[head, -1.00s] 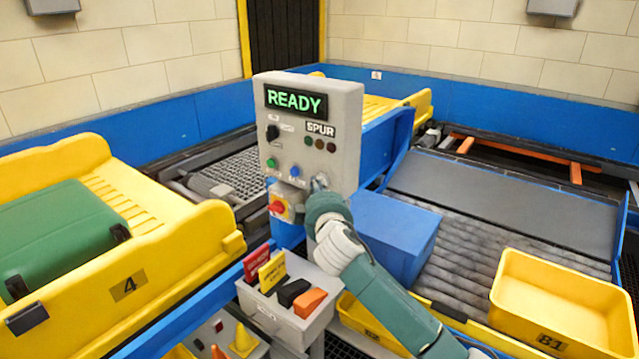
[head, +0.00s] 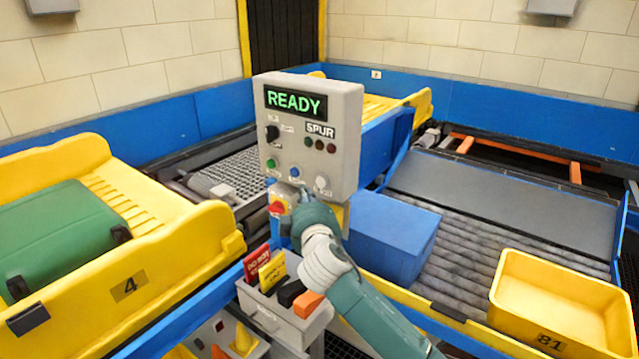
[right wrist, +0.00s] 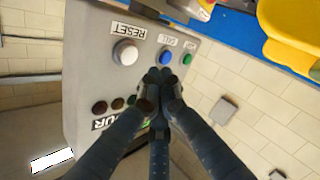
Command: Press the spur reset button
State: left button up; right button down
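The spur control panel (head: 337,150) is a grey box with a display reading READY. Its white RESET button (head: 321,182) is at the lower right of the button row, right of a blue button (head: 294,171) and a green one (head: 270,162). In the right wrist view the RESET button (right wrist: 125,53) shows uncovered under its label. My right gripper (right wrist: 158,76) has its fingers together, empty, with the tips in the picture just below the blue button; contact cannot be told. In the head view my right gripper (head: 308,210) is below the button row, fingertips hidden. My left gripper is not in view.
A red stop knob (head: 277,208) on a yellow plate sits beside my right gripper. A grey holder (head: 262,306) with cards is below. A blue box (head: 394,238) and a yellow tray (head: 562,300) stand to the right, a yellow tilt tray (head: 190,232) to the left.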

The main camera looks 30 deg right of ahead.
jog(key=shift+s+a, duration=0.25)
jog(key=shift+a, duration=0.25)
jog(key=shift+s+a, duration=0.25)
jog(key=shift+a, duration=0.25)
